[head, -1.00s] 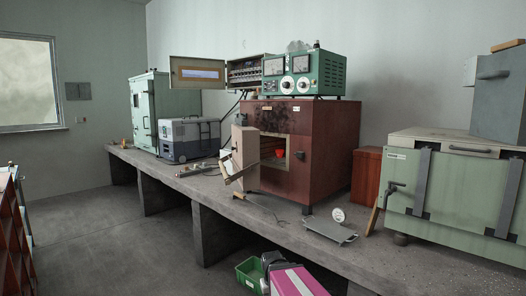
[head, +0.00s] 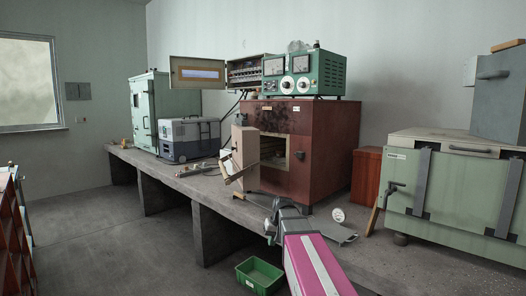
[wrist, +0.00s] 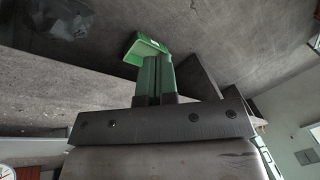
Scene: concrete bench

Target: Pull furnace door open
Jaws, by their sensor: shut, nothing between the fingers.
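The furnace (head: 331,150) is a red-brown box on the bench, right of centre in the head view. Its thick door (head: 245,148) stands swung out to the left, and the pale chamber opening (head: 273,151) shows beside it. A dark latch (head: 299,155) sits on the front, right of the opening. My gripper (head: 270,226) is at the bench's front edge, below and in front of the furnace, apart from the door. In the wrist view its green fingers (wrist: 158,76) are together with nothing between them. The furnace is not recognisable there.
A green bin (head: 259,276) is on the floor below; it also shows in the wrist view (wrist: 146,47). A grey flat tool (head: 333,231) and a round white dial (head: 338,215) lie to the right. A green control box (head: 304,75) stands on the furnace.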

